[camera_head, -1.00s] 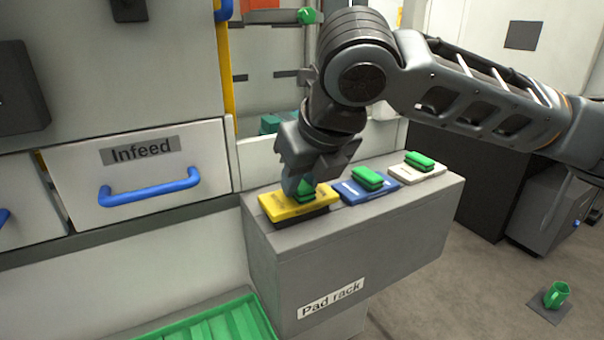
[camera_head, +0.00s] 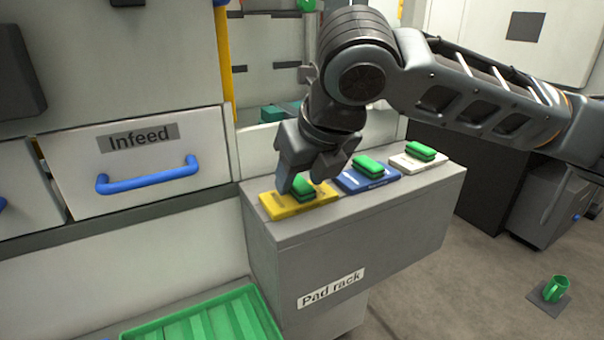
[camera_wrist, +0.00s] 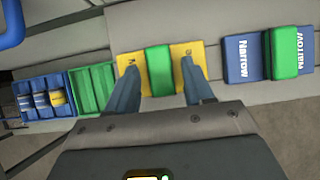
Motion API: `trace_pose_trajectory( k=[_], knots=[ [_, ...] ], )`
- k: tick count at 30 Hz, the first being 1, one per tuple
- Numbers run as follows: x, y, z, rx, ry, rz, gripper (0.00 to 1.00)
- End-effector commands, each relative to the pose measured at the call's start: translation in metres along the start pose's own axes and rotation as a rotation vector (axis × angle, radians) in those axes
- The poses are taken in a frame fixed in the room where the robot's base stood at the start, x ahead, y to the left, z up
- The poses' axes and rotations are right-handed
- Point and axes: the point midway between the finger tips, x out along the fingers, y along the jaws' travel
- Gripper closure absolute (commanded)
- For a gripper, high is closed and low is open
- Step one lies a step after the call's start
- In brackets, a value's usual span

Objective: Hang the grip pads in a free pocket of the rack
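The yellow grip pads (camera_head: 282,207) with a green handle sit flat on top of the grey pad rack (camera_head: 350,235), at its left end. In the wrist view the yellow plate (camera_wrist: 185,52) shows on both sides of its green handle (camera_wrist: 159,75). My gripper (camera_head: 302,178) is over it, with fingers open on either side of the handle and a gap at each. Blue pads (camera_head: 383,184), marked "Narrow" in the wrist view (camera_wrist: 243,58), sit in the middle of the rack. White pads (camera_head: 403,163) sit at the right end. Pocket insides are hidden.
A drawer marked "Infeed" (camera_head: 75,190) with a blue handle is left of the rack. A green tray (camera_head: 262,318) lies low in front; the wrist view also shows a blue container (camera_wrist: 63,82) beside it.

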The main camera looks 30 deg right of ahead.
Motion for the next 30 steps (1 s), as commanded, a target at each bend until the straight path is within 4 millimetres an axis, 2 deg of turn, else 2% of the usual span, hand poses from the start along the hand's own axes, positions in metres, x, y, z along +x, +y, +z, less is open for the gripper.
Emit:
trace_pose_trajectory(
  k=[11, 24, 30],
  knots=[
    [-0.004, 0.0, 0.0, 0.0, 0.001, 0.0, 0.41],
    [-0.067, 0.0, 0.001, 0.0, -0.001, -0.001, 0.41],
    [-0.078, 0.0, 0.0, -0.001, 0.0, 0.0, 0.41]
  ],
)
